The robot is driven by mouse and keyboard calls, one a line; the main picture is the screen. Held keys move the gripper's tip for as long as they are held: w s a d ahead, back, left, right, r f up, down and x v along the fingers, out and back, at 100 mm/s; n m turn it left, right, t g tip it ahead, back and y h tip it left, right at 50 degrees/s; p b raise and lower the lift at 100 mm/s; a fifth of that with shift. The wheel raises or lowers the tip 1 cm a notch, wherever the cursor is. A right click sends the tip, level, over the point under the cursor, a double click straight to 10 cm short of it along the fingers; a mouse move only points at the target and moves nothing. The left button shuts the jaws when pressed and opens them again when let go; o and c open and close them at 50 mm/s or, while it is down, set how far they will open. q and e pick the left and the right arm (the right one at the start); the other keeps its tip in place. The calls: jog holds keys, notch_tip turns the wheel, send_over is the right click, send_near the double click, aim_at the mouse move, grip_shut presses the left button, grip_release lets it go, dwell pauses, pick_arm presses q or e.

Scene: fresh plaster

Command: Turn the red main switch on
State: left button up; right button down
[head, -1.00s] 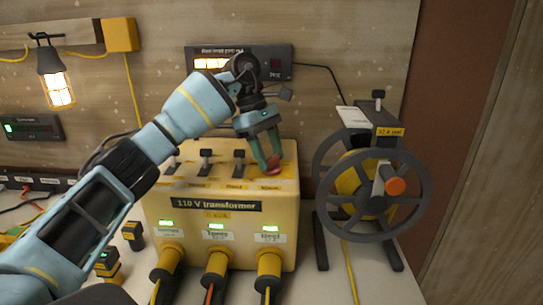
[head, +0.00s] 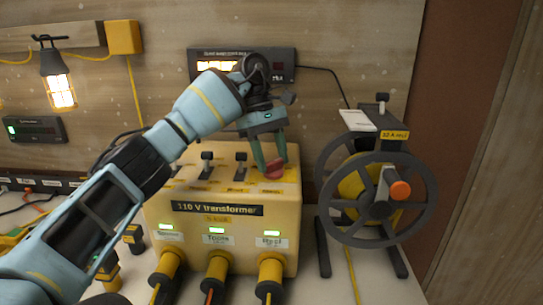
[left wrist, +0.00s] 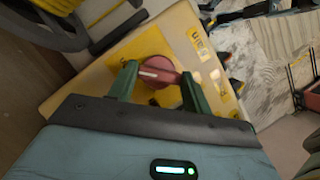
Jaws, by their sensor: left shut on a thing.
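The red main switch (head: 275,169) is a round red knob on top of the yellow 110 V transformer box (head: 190,235), at its right end. In the left wrist view the red knob (left wrist: 160,73) shows a white mark along its bar, on a yellow plate. My left gripper (head: 270,165) comes down from above with its green fingers on either side of the knob. In the left wrist view its fingertips (left wrist: 156,76) are shut on the knob. My right gripper is not in view.
Black toggle switches (head: 207,160) stand on the box left of the knob. Three plugs (head: 216,268) with lit green lights above are on its front. A cable reel (head: 375,200) stands close on the right. A display (head: 240,65) hangs on the wall behind.

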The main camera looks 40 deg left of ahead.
pick_arm(q)
jog(key=o, duration=1)
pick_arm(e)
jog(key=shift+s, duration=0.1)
pick_arm(q)
jog(key=shift+p+v, duration=0.8)
jog(key=shift+v, duration=3.15)
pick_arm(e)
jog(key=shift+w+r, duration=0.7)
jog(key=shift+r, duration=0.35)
pick_arm(q)
jog(key=shift+f, duration=0.1)
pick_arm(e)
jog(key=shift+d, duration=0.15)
